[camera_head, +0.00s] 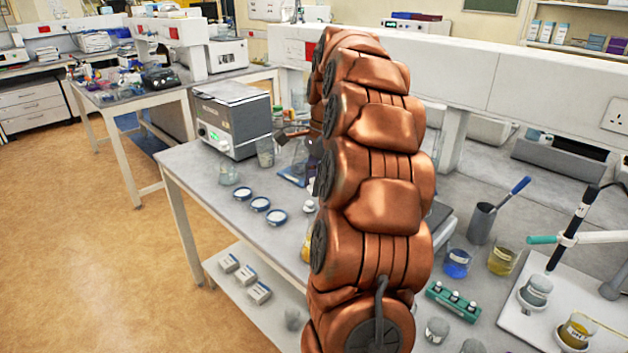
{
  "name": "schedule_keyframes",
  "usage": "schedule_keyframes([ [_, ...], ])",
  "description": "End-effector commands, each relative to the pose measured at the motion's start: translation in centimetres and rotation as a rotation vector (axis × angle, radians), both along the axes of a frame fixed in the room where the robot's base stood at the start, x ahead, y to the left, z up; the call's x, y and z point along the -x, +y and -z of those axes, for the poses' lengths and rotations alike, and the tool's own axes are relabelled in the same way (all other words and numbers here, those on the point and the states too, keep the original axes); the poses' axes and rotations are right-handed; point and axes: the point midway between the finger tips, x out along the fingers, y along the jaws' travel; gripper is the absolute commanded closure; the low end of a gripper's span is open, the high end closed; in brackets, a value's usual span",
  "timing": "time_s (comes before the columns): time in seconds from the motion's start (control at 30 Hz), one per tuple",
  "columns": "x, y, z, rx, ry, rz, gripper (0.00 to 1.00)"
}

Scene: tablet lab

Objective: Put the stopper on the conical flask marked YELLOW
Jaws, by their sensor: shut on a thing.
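My copper-coloured arm fills the middle of the view and hides much of the bench. My gripper (283,137) shows only in part, small and dark, left of the arm and beside the grey box instrument. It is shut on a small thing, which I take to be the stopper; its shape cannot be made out. A vessel with yellow contents (306,246) peeks out at the arm's left edge, mostly hidden. It may be the conical flask marked YELLOW, but no label is readable. Whether the gripper is over any flask cannot be told.
The grey box instrument (232,118) stands on the bench (190,165). Several round dishes (260,204) lie near the bench's left edge. At right are a blue beaker (457,263), a yellow beaker (502,262), a green rack (453,301) and a stand (568,238).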

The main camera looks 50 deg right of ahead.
Motion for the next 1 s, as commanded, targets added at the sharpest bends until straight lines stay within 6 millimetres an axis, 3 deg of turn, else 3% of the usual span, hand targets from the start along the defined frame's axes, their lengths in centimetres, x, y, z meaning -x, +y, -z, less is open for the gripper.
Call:
schedule_keyframes([
  [1.0,0.0,0.0,6.3,0.001,0.000,-0.002,0.75],
])
